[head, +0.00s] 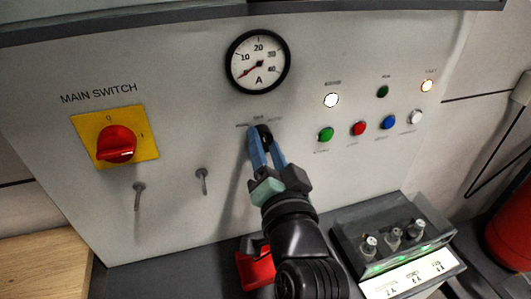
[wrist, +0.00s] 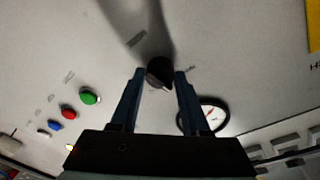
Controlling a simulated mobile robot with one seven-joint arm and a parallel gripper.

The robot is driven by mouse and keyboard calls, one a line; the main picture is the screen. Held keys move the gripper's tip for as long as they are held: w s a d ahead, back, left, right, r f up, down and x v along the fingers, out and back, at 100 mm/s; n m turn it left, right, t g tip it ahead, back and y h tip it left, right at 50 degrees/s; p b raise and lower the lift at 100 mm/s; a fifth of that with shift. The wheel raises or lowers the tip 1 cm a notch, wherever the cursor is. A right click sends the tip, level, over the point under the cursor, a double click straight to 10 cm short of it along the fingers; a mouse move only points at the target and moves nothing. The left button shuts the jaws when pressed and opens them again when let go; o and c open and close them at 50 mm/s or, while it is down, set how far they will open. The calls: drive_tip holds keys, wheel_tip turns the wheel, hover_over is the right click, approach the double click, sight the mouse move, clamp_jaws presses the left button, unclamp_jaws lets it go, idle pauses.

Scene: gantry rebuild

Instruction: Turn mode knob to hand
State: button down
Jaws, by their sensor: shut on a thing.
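The mode knob (head: 266,132) is a small black knob on the grey panel, just below the round gauge. In the wrist view the knob (wrist: 160,71) sits between the two blue fingertips, and its white mark points down and slightly right, toward the gauge side. My gripper (head: 261,134) reaches up to the panel and is shut on the knob. In the wrist view, one finger of my gripper (wrist: 159,76) lies on each side of it. Small labels surround the knob; "HAND" is not clearly readable.
The ammeter (head: 258,62) is above the knob. The red main switch (head: 116,145) on its yellow plate and two keys or pins (head: 203,180) are left. Several buttons and lamps, including a green button (head: 326,134), are right. A box with small knobs (head: 394,238) stands below right.

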drive_tip(key=n+b, duration=0.3)
drive_tip(key=shift+f, duration=0.2)
drive_tip(key=shift+r+n+y+b, duration=0.1)
drive_tip(key=shift+n+y+b, duration=0.3)
drive_tip(key=shift+n+b, duration=1.1)
drive_tip(key=shift+n, duration=0.4)
drive_tip(key=shift+c, duration=2)
unclamp_jaws()
drive_tip(key=p+v, duration=0.5)
drive_tip(key=v, duration=0.8)
